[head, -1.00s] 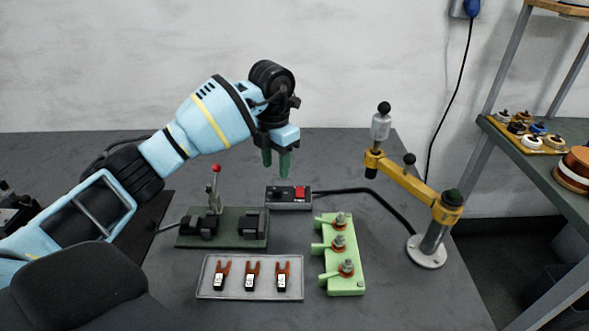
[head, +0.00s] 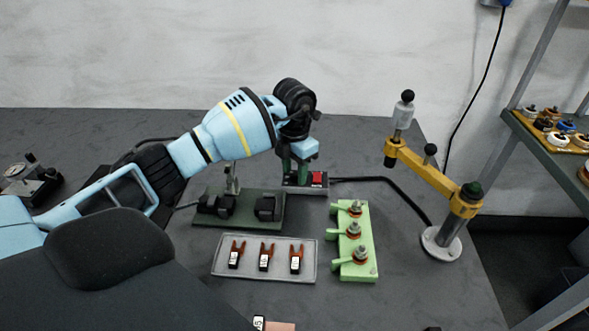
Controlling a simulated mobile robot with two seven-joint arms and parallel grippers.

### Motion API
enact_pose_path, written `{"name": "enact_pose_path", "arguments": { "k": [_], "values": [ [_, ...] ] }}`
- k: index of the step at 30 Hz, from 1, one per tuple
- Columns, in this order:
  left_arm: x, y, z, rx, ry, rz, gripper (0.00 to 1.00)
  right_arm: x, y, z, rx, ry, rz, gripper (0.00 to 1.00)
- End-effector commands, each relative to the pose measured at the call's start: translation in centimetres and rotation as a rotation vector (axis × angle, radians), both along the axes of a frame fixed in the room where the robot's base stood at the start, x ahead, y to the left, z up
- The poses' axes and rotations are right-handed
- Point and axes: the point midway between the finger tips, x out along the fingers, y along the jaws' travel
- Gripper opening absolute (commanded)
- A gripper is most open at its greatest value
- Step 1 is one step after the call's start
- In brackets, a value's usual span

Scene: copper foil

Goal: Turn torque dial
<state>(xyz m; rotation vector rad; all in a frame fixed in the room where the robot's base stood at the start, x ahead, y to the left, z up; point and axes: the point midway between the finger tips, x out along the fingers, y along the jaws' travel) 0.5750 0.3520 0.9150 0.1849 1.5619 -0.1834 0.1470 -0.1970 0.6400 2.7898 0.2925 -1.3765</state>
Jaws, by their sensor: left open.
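A small control box (head: 308,189) with a red switch (head: 318,178) stands at the middle of the bench. In the earlier frame its left half carries a black knob, which looks like the torque dial. My left gripper (head: 294,176) points down over that left half, with its green fingers apart. The fingers hide the knob, so I cannot tell whether they touch it. My right gripper is not in view.
A dark green fixture (head: 240,210) stands left of the box. A grey tray (head: 225,270) with several forked pieces lies in front. A green terminal block (head: 364,262) and a yellow swing arm (head: 425,168) stand to the right. A black cable (head: 385,182) leaves the box.

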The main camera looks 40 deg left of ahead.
Motion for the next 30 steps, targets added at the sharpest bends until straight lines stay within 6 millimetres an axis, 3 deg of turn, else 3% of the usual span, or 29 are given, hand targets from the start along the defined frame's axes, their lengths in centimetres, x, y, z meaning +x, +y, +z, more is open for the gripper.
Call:
{"name": "enact_pose_path", "arguments": {
  "k": [8,18,30],
  "values": [
    [-0.01,-0.03,-0.17,0.000,0.000,-0.001,0.43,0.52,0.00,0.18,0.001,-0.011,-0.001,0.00],
    [-0.01,-0.03,-0.15,-0.001,0.000,-0.001,0.00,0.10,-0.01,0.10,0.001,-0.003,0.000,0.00],
    [0.00,-0.01,-0.14,-0.001,0.001,-0.074,0.00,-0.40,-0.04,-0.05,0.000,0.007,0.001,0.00]
  ]
}}
